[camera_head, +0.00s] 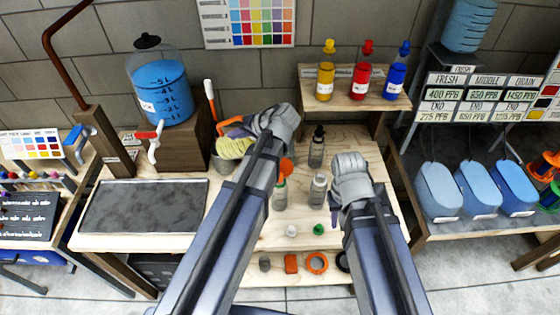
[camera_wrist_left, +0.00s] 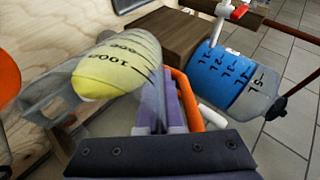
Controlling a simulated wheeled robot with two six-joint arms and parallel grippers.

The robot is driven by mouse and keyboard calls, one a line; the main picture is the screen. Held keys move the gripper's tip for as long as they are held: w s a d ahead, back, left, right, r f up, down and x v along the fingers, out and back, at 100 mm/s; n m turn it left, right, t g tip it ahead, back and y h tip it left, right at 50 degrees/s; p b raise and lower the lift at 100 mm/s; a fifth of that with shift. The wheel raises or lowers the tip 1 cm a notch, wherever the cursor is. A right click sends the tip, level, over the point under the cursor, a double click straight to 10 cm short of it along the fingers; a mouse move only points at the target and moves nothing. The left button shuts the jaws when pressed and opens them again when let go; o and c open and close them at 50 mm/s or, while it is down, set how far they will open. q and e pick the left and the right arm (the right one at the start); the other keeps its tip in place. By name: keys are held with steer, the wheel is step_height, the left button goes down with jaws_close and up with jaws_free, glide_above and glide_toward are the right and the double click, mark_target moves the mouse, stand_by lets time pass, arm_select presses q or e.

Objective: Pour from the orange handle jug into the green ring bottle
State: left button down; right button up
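The orange handle jug (camera_head: 235,148) holds yellow contents and shows measuring marks in the left wrist view (camera_wrist_left: 118,62). Its orange handle (camera_wrist_left: 196,98) runs along my left gripper's purple pads. My left gripper (camera_head: 238,132) appears shut on this handle, and the jug looks tilted above the bench. The green ring bottle (camera_head: 280,196) stands upright to the right of the jug, with an orange piece (camera_head: 286,166) at its top, partly hidden by my left arm. My right gripper (camera_head: 334,212) is beside the bottles, right of the green ring bottle; its fingertips are mostly hidden.
A dark-capped bottle (camera_head: 317,147) and a grey bottle (camera_head: 318,190) stand nearby. A white cap (camera_head: 291,230) and green cap (camera_head: 318,229) lie in front. A blue tank (camera_head: 162,92) stands on a wooden block at left. A dark mat (camera_head: 143,206) leaves free room.

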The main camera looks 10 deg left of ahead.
arm_select(q)
steer(key=shift+a+r, duration=0.1)
steer(key=shift+d+r+y, duration=0.25)
steer(key=shift+y, duration=0.05)
stand_by(0.4)
steer(key=shift+s+a, duration=0.1)
steer(key=shift+r, duration=0.1)
steer(key=shift+r+b, duration=0.1)
steer(key=shift+b, duration=0.2)
steer(key=shift+d+y, duration=0.2)
steer(key=shift+y, duration=0.1)
steer(key=shift+r, duration=0.1)
stand_by(0.4)
steer(key=shift+r, duration=0.15)
